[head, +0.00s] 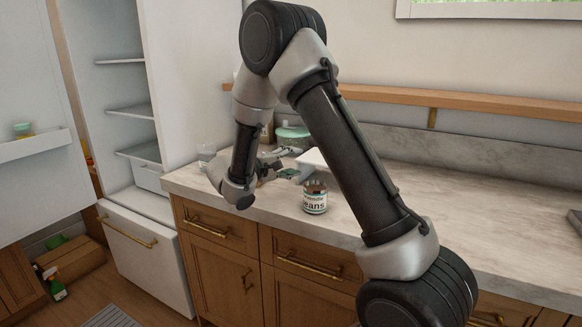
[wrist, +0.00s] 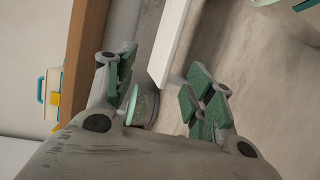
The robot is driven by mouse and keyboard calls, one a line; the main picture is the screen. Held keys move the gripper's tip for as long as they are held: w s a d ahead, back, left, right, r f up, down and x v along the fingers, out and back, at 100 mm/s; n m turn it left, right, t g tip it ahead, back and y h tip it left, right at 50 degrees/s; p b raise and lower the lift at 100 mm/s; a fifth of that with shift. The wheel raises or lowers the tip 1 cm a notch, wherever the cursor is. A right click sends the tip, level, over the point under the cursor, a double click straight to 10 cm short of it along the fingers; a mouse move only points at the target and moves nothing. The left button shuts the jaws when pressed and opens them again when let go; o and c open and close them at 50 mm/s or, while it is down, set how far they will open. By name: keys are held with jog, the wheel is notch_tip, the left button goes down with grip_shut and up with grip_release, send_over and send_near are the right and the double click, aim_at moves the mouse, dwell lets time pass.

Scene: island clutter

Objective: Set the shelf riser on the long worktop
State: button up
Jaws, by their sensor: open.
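The white shelf riser (head: 312,159) is on the long worktop (head: 480,215), partly hidden behind my arm in the head view. In the wrist view, the shelf riser (wrist: 172,42) shows as a long white board whose near end lies just beyond and between my fingertips. My gripper (head: 290,163) is open, low over the worktop and just left of the riser. In the wrist view, my gripper (wrist: 165,88) has its green-padded fingers spread with nothing between them. Whether a finger touches the riser cannot be told.
An open fridge (head: 125,110) stands at left. The worktop's right side is mostly clear.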

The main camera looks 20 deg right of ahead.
notch_tip(320, 180, up, 8)
dwell(1.2)
dwell(0.4)
jog(key=s+d+r+m+g+y, duration=0.2)
jog(key=s+d+g+y, duration=0.15)
jog(key=s, duration=0.85)
jog(key=s+d+r+m+g+y, duration=0.15)
jog(key=s+d+y, duration=0.3)
jog(key=s, duration=0.65)
jog(key=s+a+f+t+y, duration=0.1)
jog(key=s+a+t+y, duration=0.1)
jog(key=s, duration=0.4)
jog(key=s+a+f+t+y, duration=0.2)
jog(key=s+a+y, duration=0.3)
jog(key=s+a, duration=0.1)
jog(key=shift+s+m+y, duration=0.3)
jog(key=shift+s+m, duration=0.05)
jog(key=shift+s, duration=0.3)
